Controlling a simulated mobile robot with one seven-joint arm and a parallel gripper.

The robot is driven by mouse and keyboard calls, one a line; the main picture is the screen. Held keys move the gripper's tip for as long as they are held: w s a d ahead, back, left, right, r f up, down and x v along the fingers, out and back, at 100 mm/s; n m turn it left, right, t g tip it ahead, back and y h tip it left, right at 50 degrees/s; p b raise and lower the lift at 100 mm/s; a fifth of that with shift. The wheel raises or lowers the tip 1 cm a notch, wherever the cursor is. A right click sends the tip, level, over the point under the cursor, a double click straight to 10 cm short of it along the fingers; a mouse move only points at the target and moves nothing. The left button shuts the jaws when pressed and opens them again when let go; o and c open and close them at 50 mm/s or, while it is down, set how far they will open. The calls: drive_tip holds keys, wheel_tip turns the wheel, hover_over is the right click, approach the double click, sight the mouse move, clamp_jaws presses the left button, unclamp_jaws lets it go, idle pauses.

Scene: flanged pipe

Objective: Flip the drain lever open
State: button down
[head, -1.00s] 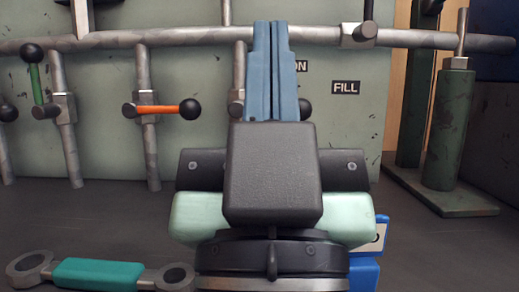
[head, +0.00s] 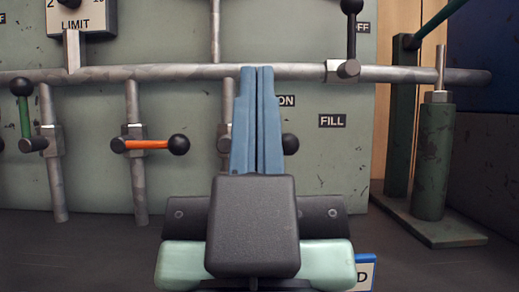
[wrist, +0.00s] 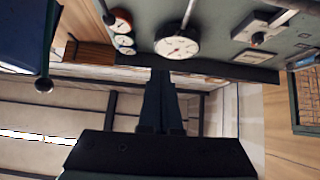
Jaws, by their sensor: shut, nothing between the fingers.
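No label reading "drain" is legible, so I cannot tell which lever is the drain lever. In the head view, a green lever (head: 24,117) with a black knob stands upright at the far left. An orange lever (head: 146,144) lies level, its black knob to the right. Another valve lever is mostly hidden behind my gripper; its black knob (head: 290,144) shows at right. A black lever (head: 351,36) stands upright on the horizontal pipe. My gripper (head: 256,70) is shut and empty, its blue fingers pointing up in front of the pipe. It also shows in the wrist view (wrist: 161,74).
A grey horizontal pipe (head: 180,74) crosses a pale green panel (head: 325,160) with "ON" and "FILL" labels. A green cylinder on a stand (head: 432,160) is at right. A blue-edged sign (head: 366,272) is partly hidden behind my gripper. Gauges (wrist: 177,42) show in the wrist view.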

drive_tip(key=w+d+r+n+g+h+p, duration=0.15)
drive_tip(key=w+r+p, duration=0.3)
drive_tip(key=p, duration=0.45)
drive_tip(key=w+d+f+n+g+p, duration=0.15)
drive_tip(key=w+n+p, duration=0.25)
drive_tip(key=n+p, duration=0.5)
drive_tip(key=w+d+f+n+g+p, duration=0.15)
drive_tip(key=w+n+p, duration=0.3)
drive_tip(key=p, duration=0.75)
drive_tip(key=s+a+f+n+g+y+p, duration=0.1)
drive_tip(key=s+f+n+g+p, duration=0.4)
drive_tip(key=n+p, duration=1)
wheel_tip(320, 180, down, 4)
drive_tip(key=s+y+p, duration=0.1)
drive_tip(key=s+p, duration=0.1)
drive_tip(key=p, duration=0.3)
drive_tip(key=shift+s+f, duration=0.15)
drive_tip(key=shift+s, duration=0.25)
drive_tip(key=shift+g, duration=0.25)
drive_tip(key=w+p, duration=0.1)
drive_tip(key=w, duration=0.9)
drive_tip(key=shift+a+f, duration=0.2)
drive_tip(key=shift+f, duration=0.1)
